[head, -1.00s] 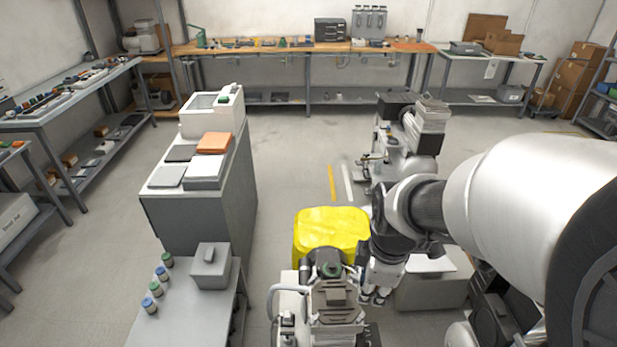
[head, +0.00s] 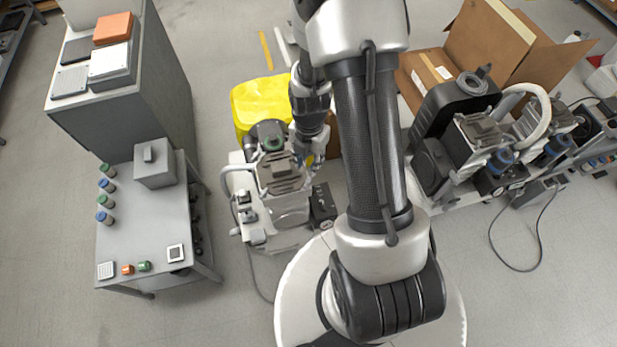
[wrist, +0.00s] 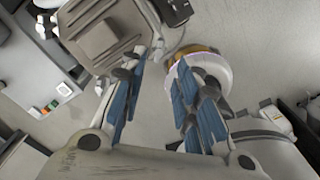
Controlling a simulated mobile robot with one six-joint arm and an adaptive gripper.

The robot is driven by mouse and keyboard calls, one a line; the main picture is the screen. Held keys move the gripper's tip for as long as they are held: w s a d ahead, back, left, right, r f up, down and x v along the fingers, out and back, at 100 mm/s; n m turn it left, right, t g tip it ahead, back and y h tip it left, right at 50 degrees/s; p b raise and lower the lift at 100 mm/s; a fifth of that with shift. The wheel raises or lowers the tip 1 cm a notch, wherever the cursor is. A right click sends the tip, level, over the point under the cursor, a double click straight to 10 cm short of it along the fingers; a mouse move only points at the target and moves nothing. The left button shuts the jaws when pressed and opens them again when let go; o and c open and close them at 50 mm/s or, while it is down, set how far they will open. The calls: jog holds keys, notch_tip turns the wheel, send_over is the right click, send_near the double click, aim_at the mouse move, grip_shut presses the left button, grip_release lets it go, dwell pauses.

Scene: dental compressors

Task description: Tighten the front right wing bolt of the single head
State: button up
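The single head compressor (head: 282,178) stands just left of my arm in the head view, with a ribbed grey head on top. In the wrist view its head (wrist: 102,38) fills the upper left. My gripper (wrist: 163,68) points down beside the head's right side, its two blue-padded fingers apart with a gap between them. In the head view my gripper (head: 308,157) is at the head's upper right. A round white and yellow part (wrist: 185,68) shows partly behind the right finger. I cannot make out the front right wing bolt; fingers or the head may hide it.
A yellow bin (head: 258,100) stands behind the compressor. Larger compressors (head: 480,135) and an open cardboard box (head: 500,50) are at right.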

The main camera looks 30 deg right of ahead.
aim_at(309, 180)
notch_tip(309, 180, down, 10)
jog(key=b, duration=0.2)
jog(key=shift+r+b, duration=0.1)
jog(key=shift+b, duration=0.25)
grip_shut()
